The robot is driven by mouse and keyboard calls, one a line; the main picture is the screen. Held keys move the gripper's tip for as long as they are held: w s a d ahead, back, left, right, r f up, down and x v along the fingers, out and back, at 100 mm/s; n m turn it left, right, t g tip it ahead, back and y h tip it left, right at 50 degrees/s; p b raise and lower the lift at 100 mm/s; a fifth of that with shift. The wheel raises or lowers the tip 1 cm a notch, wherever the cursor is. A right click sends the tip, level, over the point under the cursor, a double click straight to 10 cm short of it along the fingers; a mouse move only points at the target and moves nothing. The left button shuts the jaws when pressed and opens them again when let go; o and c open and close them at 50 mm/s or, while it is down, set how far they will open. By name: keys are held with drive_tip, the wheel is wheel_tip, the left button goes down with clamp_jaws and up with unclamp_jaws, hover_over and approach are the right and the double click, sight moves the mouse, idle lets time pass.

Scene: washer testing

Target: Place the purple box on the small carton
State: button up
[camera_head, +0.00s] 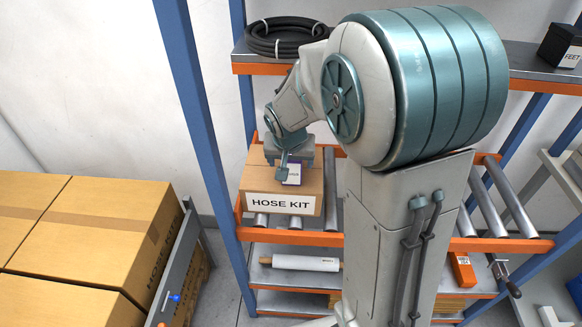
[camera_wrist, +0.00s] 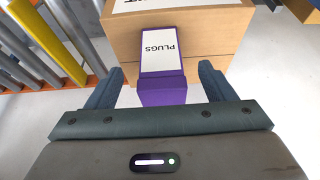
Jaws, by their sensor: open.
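The small carton (camera_head: 255,182), labelled HOSE KIT, sits on the roller shelf; it also shows in the wrist view (camera_wrist: 215,38). The purple box (camera_head: 293,174), with a white PLUGS label, is at the top of the carton, partly hidden by my gripper (camera_head: 283,170). In the wrist view the purple box (camera_wrist: 163,92) lies between the two fingers of my gripper (camera_wrist: 161,71), with gaps visible on both sides. The fingers are open. The contact between the box's underside and the carton is hidden.
Large cartons (camera_head: 80,235) fill the left. A blue rack post (camera_head: 205,130) stands close left of the small carton. A black hose coil (camera_head: 287,37) and a dark FEET box (camera_head: 560,45) are on the upper shelf. A white roll (camera_head: 305,263) lies below.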

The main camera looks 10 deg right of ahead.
drive_tip(key=d+v, duration=0.1)
drive_tip(key=v, duration=0.5)
drive_tip(key=s+r+n+g+y, duration=0.1)
drive_tip(key=s+r+n, duration=0.1)
drive_tip(key=s, duration=1.7)
drive_tip(key=shift+s+d+n, duration=0.2)
drive_tip(key=shift+s+n, duration=0.05)
drive_tip(key=shift+n, duration=0.65)
